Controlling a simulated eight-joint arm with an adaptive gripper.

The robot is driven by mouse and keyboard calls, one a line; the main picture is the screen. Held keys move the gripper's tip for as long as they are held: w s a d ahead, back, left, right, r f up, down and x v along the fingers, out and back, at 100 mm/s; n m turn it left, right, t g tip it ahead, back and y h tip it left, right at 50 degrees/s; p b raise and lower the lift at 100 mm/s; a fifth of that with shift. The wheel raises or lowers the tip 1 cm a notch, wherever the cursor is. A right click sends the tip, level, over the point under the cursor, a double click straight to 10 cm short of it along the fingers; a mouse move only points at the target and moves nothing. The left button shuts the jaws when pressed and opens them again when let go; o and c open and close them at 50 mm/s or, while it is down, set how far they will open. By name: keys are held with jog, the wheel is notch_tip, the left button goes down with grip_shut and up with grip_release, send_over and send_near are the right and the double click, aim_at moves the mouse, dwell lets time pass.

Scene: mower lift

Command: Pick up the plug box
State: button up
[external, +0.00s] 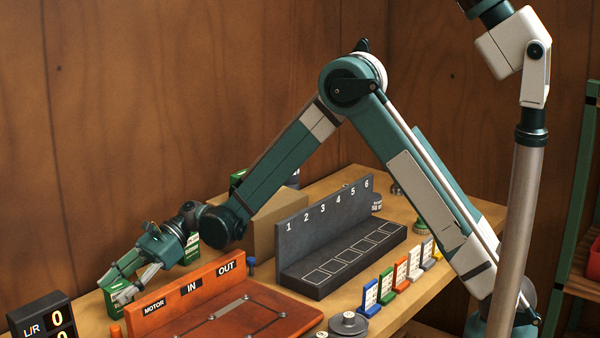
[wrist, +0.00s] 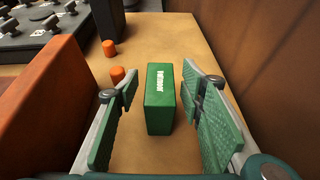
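A small green box with a white label stands upright on the wooden bench; it looks like the plug box (wrist: 160,98), though its lettering is too small to read surely. My gripper (wrist: 163,88) is open, with one green-padded finger on each side of the box. Gaps show between the box and both fingers in the wrist view. In the external view my gripper (external: 120,286) is low over the bench's left end, and the box (external: 113,302) is partly hidden by the fingers. Another green box (external: 191,252) stands behind my wrist, partly hidden.
An orange-red MOTOR/IN/OUT fixture (external: 240,312) stands to the right of my gripper. Beyond it are a dark numbered rack (external: 326,222) and several coloured tags. A black counter (external: 42,318) is at the left. Two orange pegs (wrist: 110,48) stand near the box; a wooden wall (wrist: 270,60) rises at right.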

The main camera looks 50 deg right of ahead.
jog(key=shift+c, duration=0.5)
jog(key=c, duration=1)
jog(key=shift+o, duration=0.2)
jog(key=shift+r, duration=0.15)
jog(key=shift+r+p, duration=0.95)
jog(key=shift+r, duration=3.95)
